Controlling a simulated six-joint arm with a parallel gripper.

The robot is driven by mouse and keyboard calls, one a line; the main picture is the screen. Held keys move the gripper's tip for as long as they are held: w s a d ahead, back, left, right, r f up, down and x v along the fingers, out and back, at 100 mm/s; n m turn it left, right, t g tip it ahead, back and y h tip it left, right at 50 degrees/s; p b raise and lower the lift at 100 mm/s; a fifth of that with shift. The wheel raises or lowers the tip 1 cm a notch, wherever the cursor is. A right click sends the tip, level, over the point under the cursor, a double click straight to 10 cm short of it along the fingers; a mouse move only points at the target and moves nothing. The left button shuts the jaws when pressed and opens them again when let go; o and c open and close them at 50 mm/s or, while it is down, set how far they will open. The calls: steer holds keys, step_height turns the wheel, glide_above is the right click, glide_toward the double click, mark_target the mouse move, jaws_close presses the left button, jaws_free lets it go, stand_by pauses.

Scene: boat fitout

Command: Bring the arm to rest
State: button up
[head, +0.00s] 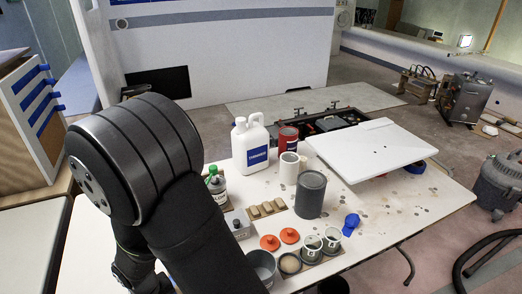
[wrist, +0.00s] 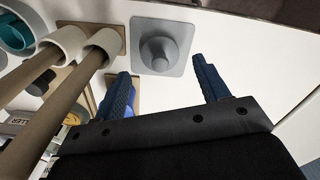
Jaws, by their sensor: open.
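My gripper (wrist: 163,88) shows in the wrist view with its two blue fingers spread wide. Nothing is held between them. A grey square plate with a round knob (wrist: 158,50) is beyond the fingertips, apart from them as far as I can tell. In the head view my dark arm fills the lower left, and the gripper itself is hidden or out of frame there.
The white table (head: 400,215) holds a white jug (head: 250,145), red can (head: 288,139), grey cylinder (head: 310,195), orange lids (head: 270,242) and a white panel (head: 370,150). In the wrist view, white tubes with brown rods (wrist: 65,75) stand close left of the fingers.

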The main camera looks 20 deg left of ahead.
step_height(320, 180, down, 4)
steer(key=shift+d, duration=0.1)
step_height(320, 180, up, 10)
steer(key=shift+r, duration=0.2)
steer(key=w+d+r, duration=0.1)
steer(key=w+r, duration=0.2)
steer(key=w, duration=0.7)
steer(key=w+d+r, duration=0.2)
steer(key=w+r, duration=0.1)
steer(key=w, duration=0.8)
steer(key=shift+r, duration=0.2)
